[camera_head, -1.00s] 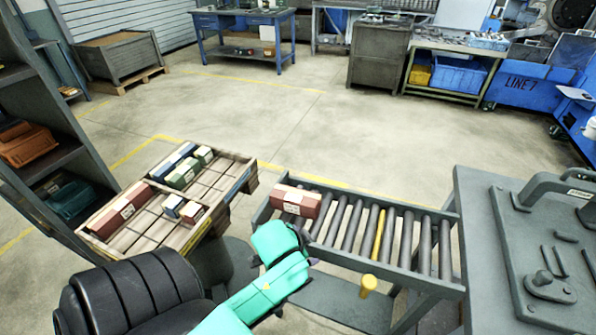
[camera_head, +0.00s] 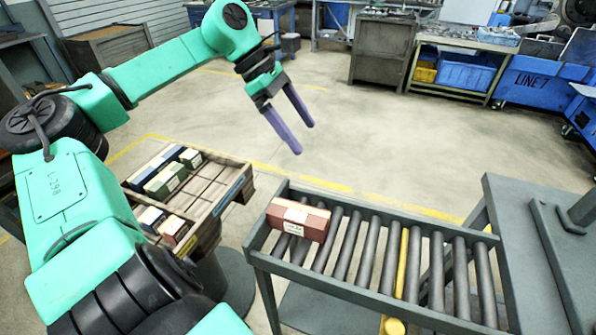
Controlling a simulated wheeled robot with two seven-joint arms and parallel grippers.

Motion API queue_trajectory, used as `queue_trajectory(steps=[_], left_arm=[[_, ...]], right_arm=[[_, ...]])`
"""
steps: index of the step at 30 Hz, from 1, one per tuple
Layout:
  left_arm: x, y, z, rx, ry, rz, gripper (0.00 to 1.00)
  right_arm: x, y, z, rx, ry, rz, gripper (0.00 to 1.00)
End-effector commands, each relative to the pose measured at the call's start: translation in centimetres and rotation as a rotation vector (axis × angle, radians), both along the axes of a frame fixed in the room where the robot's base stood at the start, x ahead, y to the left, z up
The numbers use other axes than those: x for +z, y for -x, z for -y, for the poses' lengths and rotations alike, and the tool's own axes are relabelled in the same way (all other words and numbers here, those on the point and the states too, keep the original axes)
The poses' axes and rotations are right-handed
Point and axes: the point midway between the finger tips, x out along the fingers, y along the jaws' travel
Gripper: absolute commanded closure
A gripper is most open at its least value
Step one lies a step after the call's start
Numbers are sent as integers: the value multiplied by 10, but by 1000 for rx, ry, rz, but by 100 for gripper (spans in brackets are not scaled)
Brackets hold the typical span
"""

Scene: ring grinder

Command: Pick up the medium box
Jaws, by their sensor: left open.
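A red-brown box (camera_head: 298,218) with a white label lies on the left end of the roller conveyor. In the wooden tray (camera_head: 229,200), a dark blue box (camera_head: 150,170), a green box (camera_head: 166,181) and smaller boxes (camera_head: 172,230) sit in compartments. I cannot tell for sure which box is the medium one. My left gripper (camera_head: 303,138) is open and empty, its purple fingers pointing down, in the air above and beyond the conveyor box, touching nothing. My left arm hides the tray's left front part. My right gripper is out of view.
The roller conveyor (camera_head: 345,287) has a raised grey rim and one yellow roller (camera_head: 401,262). A grey machine table (camera_head: 520,235) stands at its right end. A shelf stands at the left edge, partly behind my arm.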

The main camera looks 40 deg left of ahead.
Motion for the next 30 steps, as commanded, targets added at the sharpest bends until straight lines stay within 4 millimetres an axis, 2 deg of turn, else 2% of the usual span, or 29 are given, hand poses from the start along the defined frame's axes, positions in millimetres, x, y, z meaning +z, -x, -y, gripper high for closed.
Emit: queue_trajectory(steps=[1,3,6,10,13,17,24,30], left_arm=[[-12,18,-20,-36,-110,-37,0],[-40,33,-32,-69,-176,-78,0],[-73,38,-35,-80,-191,-91,0],[-106,38,-34,-81,-189,-92,0],[-117,38,-34,-81,-188,-92,0],[-130,37,-28,-83,-186,-95,0],[-184,29,-5,-84,-185,-93,0],[-210,27,5,-83,-185,-93,0]], right_arm=[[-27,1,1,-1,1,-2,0],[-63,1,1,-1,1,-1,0],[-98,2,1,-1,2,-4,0],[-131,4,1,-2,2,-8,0],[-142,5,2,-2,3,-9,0],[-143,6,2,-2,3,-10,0],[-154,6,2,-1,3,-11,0],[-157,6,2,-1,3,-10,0]])
